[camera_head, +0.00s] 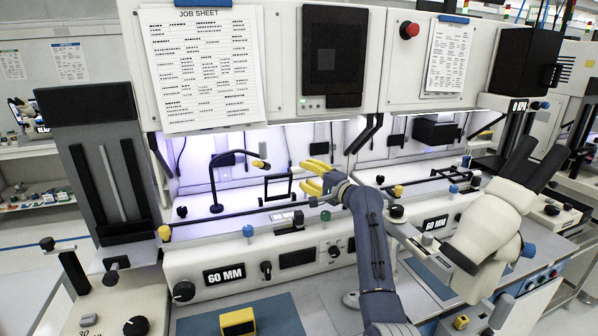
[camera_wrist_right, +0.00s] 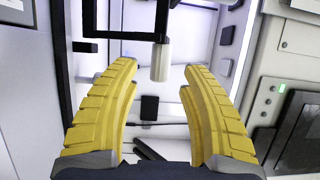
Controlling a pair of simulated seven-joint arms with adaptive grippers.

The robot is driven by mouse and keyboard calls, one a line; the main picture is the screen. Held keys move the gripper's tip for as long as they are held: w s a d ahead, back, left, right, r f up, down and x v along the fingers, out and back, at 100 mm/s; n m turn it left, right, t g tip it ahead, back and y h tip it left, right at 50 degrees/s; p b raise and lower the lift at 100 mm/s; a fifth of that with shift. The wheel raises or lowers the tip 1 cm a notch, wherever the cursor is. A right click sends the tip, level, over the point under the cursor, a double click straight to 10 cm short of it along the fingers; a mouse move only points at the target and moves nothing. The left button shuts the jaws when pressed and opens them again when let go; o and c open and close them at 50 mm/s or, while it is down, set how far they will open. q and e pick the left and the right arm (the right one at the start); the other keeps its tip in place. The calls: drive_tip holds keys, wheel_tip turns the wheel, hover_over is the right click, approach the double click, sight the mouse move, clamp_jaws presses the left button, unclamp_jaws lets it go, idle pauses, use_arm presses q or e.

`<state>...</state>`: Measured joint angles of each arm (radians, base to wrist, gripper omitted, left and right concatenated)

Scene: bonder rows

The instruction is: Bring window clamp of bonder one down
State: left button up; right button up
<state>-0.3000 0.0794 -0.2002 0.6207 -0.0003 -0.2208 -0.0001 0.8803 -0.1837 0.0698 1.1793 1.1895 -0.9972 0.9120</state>
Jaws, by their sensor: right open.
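The window clamp of the left bonder looks to be the upright black square frame (camera_head: 265,189) above the bonder's black rail. My right gripper (camera_head: 306,177) has yellow fingers and is open, just right of this frame in the head view. In the right wrist view my right gripper (camera_wrist_right: 160,70) has its fingers spread apart. A pale cylindrical knob (camera_wrist_right: 160,60) shows between the fingertips, below a black bar (camera_wrist_right: 118,35). My left gripper is not in view.
A bent black lamp arm (camera_head: 212,180) stands left of the frame. The bonder's front panel (camera_head: 215,262) carries knobs and a 60 MM label. A second bonder's panel (camera_head: 404,226) is to the right. A yellow box (camera_head: 238,322) lies on a blue mat (camera_head: 280,312) in front.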

sight(302, 172)
drive_tip(key=shift+x, duration=2.05)
clamp_jaws()
